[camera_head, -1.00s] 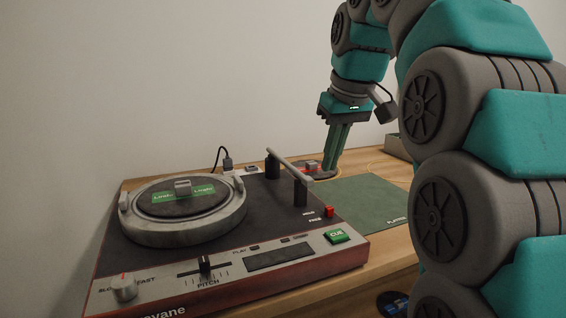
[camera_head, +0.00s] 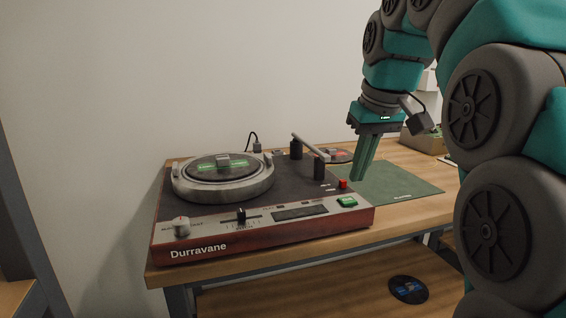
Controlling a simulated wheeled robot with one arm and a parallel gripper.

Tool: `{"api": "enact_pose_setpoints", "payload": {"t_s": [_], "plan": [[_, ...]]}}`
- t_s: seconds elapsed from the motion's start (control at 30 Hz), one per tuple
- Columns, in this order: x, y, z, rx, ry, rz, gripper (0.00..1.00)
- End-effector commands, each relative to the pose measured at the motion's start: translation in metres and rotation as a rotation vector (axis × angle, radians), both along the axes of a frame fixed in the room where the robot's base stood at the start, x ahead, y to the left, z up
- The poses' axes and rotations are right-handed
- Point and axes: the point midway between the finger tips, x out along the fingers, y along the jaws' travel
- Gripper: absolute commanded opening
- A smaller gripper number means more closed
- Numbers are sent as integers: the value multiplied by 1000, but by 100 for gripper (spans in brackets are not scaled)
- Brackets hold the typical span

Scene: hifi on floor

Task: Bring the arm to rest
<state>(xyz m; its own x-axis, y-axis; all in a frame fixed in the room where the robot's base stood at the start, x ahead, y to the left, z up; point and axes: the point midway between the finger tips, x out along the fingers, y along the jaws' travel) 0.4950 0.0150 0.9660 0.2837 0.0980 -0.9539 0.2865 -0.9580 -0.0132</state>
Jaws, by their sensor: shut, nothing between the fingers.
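My gripper (camera_head: 360,178) is at the end of my arm in the head view. It points down with its green fingers together and nothing between them. The fingertips show in front of the green mat, just right of the record player (camera_head: 262,232). I cannot tell from this view whether the tips touch the mat. My arm bends from the right side of the picture over the table to the gripper.
The wooden table (camera_head: 300,243) carries the player and the green mat (camera_head: 412,186). A dark disc (camera_head: 339,155) lies behind the mat. A box (camera_head: 421,141) stands at the back right. Another disc (camera_head: 408,289) lies on the lower shelf. A white wall is behind.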

Motion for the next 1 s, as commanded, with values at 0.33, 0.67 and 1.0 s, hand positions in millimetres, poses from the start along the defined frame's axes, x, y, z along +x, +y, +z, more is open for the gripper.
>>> {"api": "enact_pose_setpoints", "payload": {"t_s": [0.33, 0.67, 1.0], "plan": [[-28, 1, -40, 1, 72, -43, 0], [-96, -1, -126, -11, 203, -124, 0], [-196, -7, -229, -43, 343, -210, 0]]}}
